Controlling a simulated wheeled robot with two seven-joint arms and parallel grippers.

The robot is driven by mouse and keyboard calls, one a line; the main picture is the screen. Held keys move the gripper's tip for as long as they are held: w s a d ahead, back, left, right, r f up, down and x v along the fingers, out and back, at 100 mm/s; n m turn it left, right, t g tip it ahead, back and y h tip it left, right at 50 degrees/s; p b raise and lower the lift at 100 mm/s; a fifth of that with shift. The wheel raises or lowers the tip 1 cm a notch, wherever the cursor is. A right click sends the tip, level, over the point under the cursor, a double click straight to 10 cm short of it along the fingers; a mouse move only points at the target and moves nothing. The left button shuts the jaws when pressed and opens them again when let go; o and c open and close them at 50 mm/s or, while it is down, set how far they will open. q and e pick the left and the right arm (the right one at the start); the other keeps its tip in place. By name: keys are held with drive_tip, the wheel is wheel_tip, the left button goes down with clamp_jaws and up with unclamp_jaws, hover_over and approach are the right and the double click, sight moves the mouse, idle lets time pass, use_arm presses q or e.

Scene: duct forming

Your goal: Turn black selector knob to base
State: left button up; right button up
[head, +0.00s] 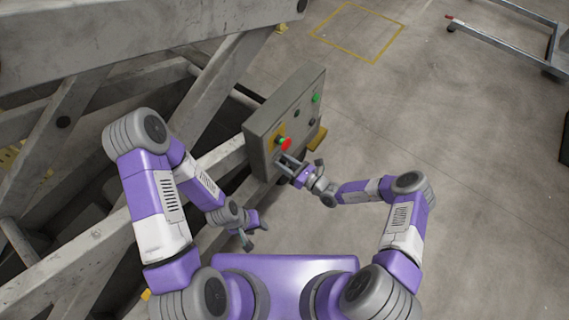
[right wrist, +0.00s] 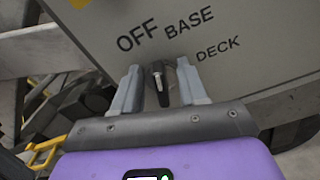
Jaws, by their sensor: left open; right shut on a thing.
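The black selector knob (right wrist: 160,88) is on the grey control box (head: 262,130), below the printed words OFF, BASE and DECK in the right wrist view. Its light mark points up, roughly between OFF and BASE. My right gripper (right wrist: 160,82) has one finger on each side of the knob and is shut on it. In the head view my right gripper (head: 284,163) is at the box's lower face and hides the knob. My left gripper (head: 256,234) is open and empty, below the box and away from it.
The box also carries a red button (head: 285,143) on yellow, green buttons (head: 316,98) and dark controls. Grey steel beams (head: 100,85) fill the left side.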

drive_tip(key=m, duration=0.2)
drive_tip(key=m+b, duration=0.1)
drive_tip(key=m, duration=0.2)
drive_tip(key=shift+w+d+f, duration=0.15)
drive_tip(key=shift+m, duration=0.3)
idle(0.3)
drive_tip(key=o, duration=1)
drive_tip(key=shift+o, duration=0.2)
drive_tip(key=p+v, duration=0.1)
drive_tip(key=v, duration=0.6)
drive_tip(key=shift+d+p, duration=0.2)
drive_tip(key=shift+p, duration=0.2)
